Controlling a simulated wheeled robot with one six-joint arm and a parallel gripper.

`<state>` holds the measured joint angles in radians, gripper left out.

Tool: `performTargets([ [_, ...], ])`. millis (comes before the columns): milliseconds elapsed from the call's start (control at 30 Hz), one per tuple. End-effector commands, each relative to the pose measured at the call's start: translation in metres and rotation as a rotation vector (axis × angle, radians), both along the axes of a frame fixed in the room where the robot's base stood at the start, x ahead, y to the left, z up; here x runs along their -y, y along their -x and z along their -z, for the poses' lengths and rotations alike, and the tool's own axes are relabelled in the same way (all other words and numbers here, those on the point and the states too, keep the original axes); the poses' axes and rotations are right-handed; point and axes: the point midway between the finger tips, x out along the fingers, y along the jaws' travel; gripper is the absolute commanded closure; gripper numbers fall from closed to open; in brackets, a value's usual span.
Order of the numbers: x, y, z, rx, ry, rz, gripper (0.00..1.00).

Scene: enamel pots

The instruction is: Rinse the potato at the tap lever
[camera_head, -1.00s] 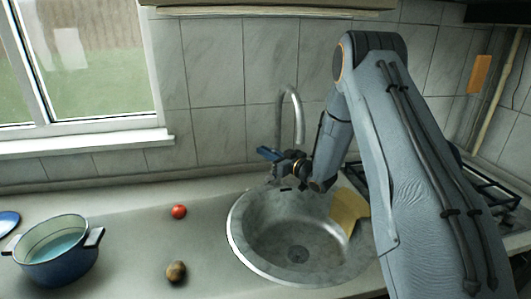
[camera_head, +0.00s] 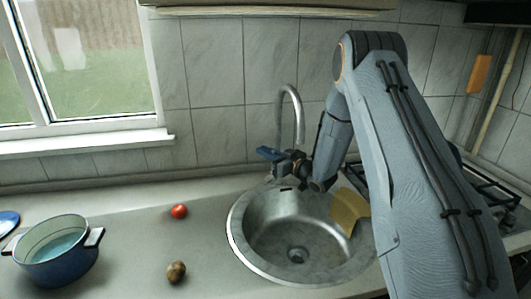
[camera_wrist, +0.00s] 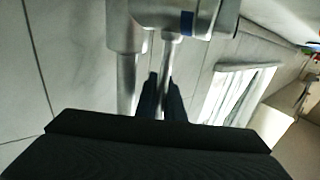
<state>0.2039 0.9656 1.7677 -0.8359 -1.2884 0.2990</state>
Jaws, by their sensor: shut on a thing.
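The brown potato (camera_head: 176,272) lies on the counter left of the sink, well apart from my gripper. The tall metal tap (camera_head: 289,95) stands behind the sink with its curved spout. My gripper (camera_head: 281,163) is at the tap's base, partly hidden by my arm. In the wrist view my dark fingers (camera_wrist: 160,95) are shut on a thin metal rod, the tap lever (camera_wrist: 169,62), which runs from the tap body (camera_wrist: 172,18) with a blue ring. I see no clear water stream under the spout.
The round metal sink (camera_head: 238,240) holds a yellow cloth or sponge (camera_head: 349,207) at its right rim. A red tomato (camera_head: 179,211) lies left of the sink. A blue pot (camera_head: 55,269) with pale blue contents stands at far left. A hob (camera_head: 478,180) is behind my arm.

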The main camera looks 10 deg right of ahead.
Motion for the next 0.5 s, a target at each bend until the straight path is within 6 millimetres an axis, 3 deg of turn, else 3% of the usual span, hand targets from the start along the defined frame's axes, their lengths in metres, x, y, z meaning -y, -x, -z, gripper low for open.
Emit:
performTargets([
  [500, -0.0059, 0.0094, -0.0006, 0.096, 0.066, 0.000, 1.00],
])
